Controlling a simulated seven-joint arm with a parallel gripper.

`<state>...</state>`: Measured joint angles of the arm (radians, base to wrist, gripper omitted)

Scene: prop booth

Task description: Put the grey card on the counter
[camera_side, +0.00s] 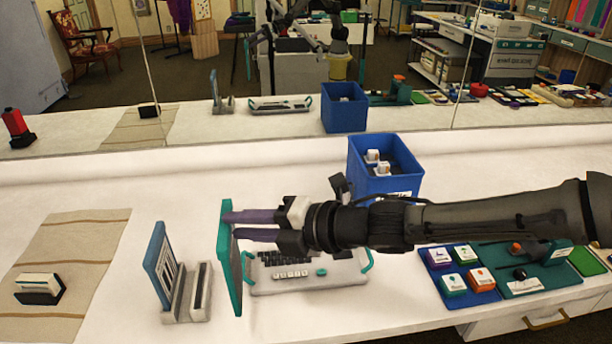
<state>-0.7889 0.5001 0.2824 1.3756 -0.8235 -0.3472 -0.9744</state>
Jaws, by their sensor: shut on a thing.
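My gripper (232,226) reaches in from the right, its two dark fingers shut on a thin upright panel (228,270). The panel shows a teal edge and back, is seen nearly edge-on, and is held above the white counter (110,320). I cannot see its other face, so I cannot tell whether it is the grey card. No plainly grey card shows elsewhere. To its left, a blue-backed card (157,262) stands tilted in a grey slotted holder (186,308); the holder's right slot looks empty.
A blue bin (386,165) holds white blocks. A striped beige mat (85,245) carries a black-and-white block (38,288). Blue and teal trays (470,300) sit right. A mirror (90,80) backs the counter.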

